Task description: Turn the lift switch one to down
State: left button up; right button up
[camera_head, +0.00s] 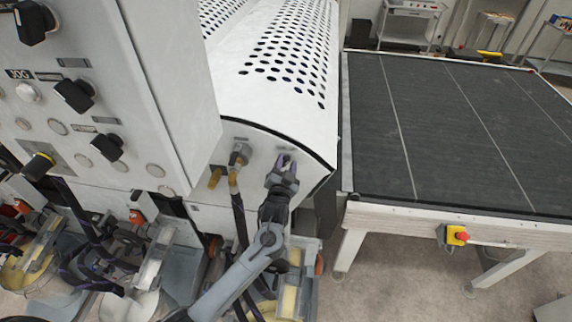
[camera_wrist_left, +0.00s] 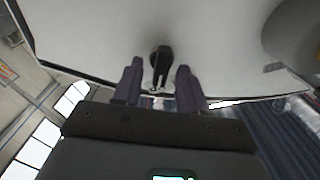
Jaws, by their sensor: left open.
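A black rotary switch knob (camera_wrist_left: 160,60) sticks out from the white end panel of the machine in the left wrist view; I cannot read a label that names it as lift switch one. My left gripper (camera_wrist_left: 159,72) is open, with one dark purple finger on either side of the knob and a visible gap to each. In the head view my left gripper (camera_head: 285,165) is up against the white end panel (camera_head: 262,150) below the perforated cover, and hides most of the knob there. My right gripper is not in view.
A grey control cabinet (camera_head: 165,90) with several black knobs stands to the left. A hose fitting (camera_head: 239,155) with a dark hose is close left of my gripper. A black conveyor table (camera_head: 440,130) with a red stop button (camera_head: 462,236) stands to the right.

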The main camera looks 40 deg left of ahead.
pick_arm(q)
grip_shut()
